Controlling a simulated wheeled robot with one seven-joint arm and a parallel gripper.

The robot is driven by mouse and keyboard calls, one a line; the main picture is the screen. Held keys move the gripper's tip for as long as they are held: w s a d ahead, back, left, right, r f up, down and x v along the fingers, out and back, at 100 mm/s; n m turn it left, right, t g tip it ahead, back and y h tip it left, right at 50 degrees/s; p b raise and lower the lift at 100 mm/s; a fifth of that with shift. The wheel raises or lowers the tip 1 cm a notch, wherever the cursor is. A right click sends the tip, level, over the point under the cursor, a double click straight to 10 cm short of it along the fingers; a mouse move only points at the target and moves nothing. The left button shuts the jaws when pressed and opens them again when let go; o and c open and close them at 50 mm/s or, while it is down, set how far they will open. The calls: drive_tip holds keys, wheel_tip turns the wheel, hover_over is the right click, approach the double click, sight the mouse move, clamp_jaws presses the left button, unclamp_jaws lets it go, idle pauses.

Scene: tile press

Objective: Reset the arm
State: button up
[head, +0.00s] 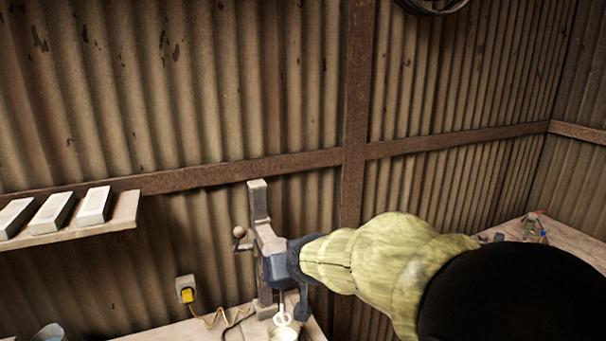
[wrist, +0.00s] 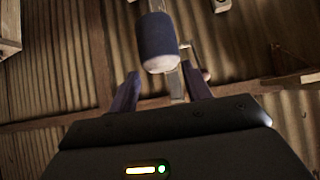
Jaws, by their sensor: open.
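My gripper (wrist: 160,88) is open, with its two dark fingers apart in the wrist view. A dark blue cylinder with a pale end (wrist: 158,45) shows beyond and between the fingertips; I cannot tell if anything touches it. In the head view my arm reaches in from the lower right in a yellow-green sleeve, and my gripper (head: 300,280) is right beside the press (head: 259,215). The press has a grey upright column and a side lever with a pinkish ball knob (head: 239,232). My gripper and sleeve hide part of the press.
A wooden shelf (head: 120,217) at left holds three pale tiles (head: 94,205). A wall socket with a yellow plug (head: 187,294) and cable is left of the press. Another bench (head: 575,238) with small items stands at right. Corrugated walls close the back.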

drive_tip(key=s+d+f+m+g+h+b, duration=0.2)
drive_tip(key=s+d+f+g, duration=0.4)
drive_tip(key=s+d+f, duration=1)
drive_tip(key=s+d+m+h, duration=0.1)
drive_tip(key=s+d, duration=0.1)
drive_tip(key=d, duration=0.1)
drive_tip(key=shift+s+d+f+m+g, duration=0.3)
drive_tip(key=shift+s+d+f+m, duration=0.05)
drive_tip(key=shift+s+f+m, duration=0.05)
